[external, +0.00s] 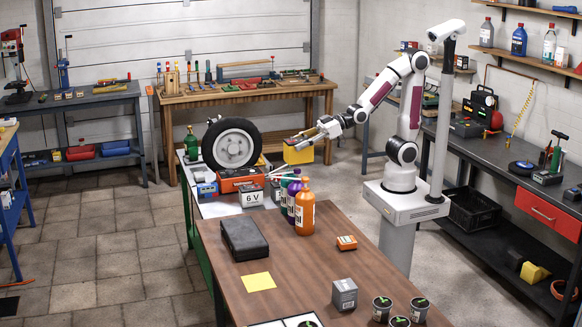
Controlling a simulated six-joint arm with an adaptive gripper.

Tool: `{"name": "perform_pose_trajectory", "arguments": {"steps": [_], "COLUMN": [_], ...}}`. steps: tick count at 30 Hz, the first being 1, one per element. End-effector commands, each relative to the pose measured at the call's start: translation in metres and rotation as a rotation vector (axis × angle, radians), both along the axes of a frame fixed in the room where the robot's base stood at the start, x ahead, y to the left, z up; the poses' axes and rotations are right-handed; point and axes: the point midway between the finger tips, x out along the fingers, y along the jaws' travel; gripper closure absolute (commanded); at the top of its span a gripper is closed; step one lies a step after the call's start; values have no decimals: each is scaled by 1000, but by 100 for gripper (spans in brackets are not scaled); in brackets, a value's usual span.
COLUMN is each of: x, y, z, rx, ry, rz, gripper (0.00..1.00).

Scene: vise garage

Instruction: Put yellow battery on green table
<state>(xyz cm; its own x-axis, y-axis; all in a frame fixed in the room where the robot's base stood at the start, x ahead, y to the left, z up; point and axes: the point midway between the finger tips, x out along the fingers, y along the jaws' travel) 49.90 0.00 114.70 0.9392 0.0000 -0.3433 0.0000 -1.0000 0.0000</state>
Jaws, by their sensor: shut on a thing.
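The yellow battery (298,154) is a small yellow block held up in the air to the right of the wheel. My gripper (298,140) is shut on its upper part. The arm reaches in from the right. The green table (213,210) has green legs and a light grey top, partly hidden behind the brown table. The battery appears above and to the right of the green table's top; the exact height cannot be told.
On the green table stand a wheel (231,143), an orange device (238,179), a grey 6 V battery (252,196) and a blue item (207,190). Purple and orange bottles (305,212) stand at the near brown table's (320,265) far edge, beside a black case (244,240).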

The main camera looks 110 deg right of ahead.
Motion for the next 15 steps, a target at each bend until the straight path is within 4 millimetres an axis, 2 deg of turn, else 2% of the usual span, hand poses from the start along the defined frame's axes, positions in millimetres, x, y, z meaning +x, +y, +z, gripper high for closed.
{"name": "perform_pose_trajectory", "arguments": {"steps": [8,15], "x": [4,20], "y": [-2,-10], "z": [3,4], "rx": [1,4], "ry": [-9,-11], "rz": [-4,-28], "gripper": [100,100]}}
